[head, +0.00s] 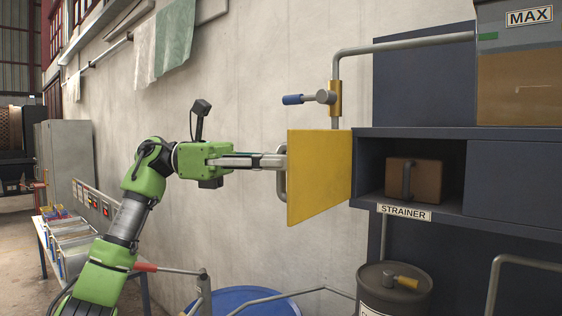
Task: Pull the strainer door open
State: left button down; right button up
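The strainer door (320,172) is a yellow panel that stands swung open, out from the dark blue cabinet. Its hinged edge is at the right, beside the open compartment above the "STRAINER" label (404,212). A grey bar handle (281,185) is on the door's left face. My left gripper (274,161) reaches in from the left with its fingers at the upper part of the handle and looks shut on it. The fingertips are partly merged with the handle. Inside the compartment is a brown block (425,180) with a dark handle. My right gripper is not in view.
A pipe with a blue-handled valve (308,98) runs above the door. Below are a blue drum (250,299), a dark barrel (394,285) and grey pipe rails. A tank marked "MAX" (520,70) stands upper right. A concrete wall is behind.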

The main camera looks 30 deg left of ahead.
pick_arm(q)
jog(key=c, duration=2.1)
grip_release()
jog(key=v, duration=1.2)
